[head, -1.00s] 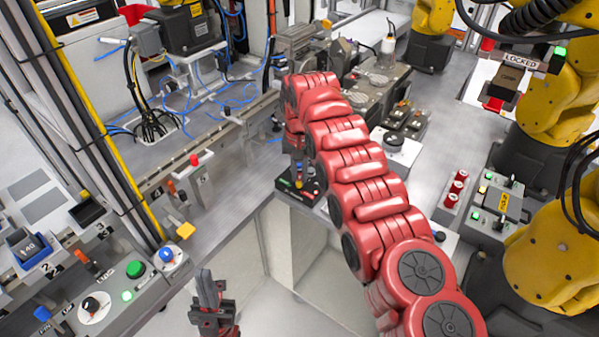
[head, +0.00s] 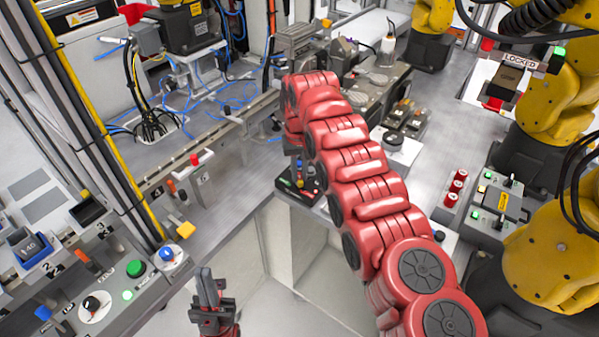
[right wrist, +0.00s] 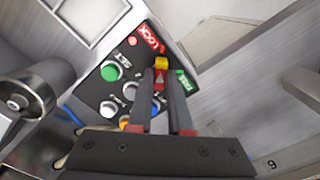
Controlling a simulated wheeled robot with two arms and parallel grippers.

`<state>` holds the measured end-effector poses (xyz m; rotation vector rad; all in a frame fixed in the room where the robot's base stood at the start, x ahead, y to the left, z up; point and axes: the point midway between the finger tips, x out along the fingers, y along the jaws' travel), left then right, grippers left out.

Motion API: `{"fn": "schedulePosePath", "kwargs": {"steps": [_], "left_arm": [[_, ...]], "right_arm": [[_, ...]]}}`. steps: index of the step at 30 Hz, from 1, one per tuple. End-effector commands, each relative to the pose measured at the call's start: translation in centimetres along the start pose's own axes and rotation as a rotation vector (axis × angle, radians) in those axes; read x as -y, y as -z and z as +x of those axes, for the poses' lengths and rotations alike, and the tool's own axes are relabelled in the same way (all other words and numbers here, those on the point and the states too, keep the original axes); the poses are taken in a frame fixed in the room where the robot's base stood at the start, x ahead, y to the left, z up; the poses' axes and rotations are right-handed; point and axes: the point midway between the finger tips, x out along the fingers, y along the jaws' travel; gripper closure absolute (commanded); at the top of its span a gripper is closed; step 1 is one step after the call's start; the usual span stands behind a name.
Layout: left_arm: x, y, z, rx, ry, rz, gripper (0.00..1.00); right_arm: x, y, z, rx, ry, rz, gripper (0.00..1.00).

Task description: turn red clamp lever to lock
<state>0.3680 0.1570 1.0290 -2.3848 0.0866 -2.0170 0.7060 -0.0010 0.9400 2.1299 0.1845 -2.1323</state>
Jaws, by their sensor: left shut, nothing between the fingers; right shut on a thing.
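The red clamp lever (right wrist: 160,78) has a yellow tip and shows in the right wrist view on a dark control box (right wrist: 104,84). It stands between a red LOCK label (right wrist: 150,39) and a green label (right wrist: 183,84). My right gripper (right wrist: 160,92) is shut on the lever, with one finger on each side of it. In the head view my right gripper (head: 296,166) points down at the same box (head: 286,187), and my red arm hides part of the area. My left gripper (head: 206,278) is shut and empty, low in front of the bench.
A button panel (head: 125,290) stands at the lower left. Yellow robot arms (head: 555,255) and a small control box with buttons (head: 500,203) stand at the right. A metal cylinder (right wrist: 35,85) lies close to the box in the right wrist view. Open space surrounds my left gripper.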

Motion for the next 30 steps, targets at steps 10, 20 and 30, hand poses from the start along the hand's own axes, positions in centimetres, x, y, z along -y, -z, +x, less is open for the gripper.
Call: {"fn": "schedulePosePath", "kwargs": {"steps": [10,20,30], "left_arm": [[0.0,0.0,0.0,0.000,0.000,0.000,1.00],[0.0,0.1,0.3,0.000,0.000,0.000,1.00],[0.2,0.8,4.5,0.000,0.000,0.000,1.00]], "right_arm": [[0.0,0.1,-0.1,-0.005,0.000,0.001,0.53],[0.0,0.1,-0.6,-0.003,0.000,0.000,0.53],[0.0,0.0,-6.2,-0.001,-0.001,0.001,0.53]]}}
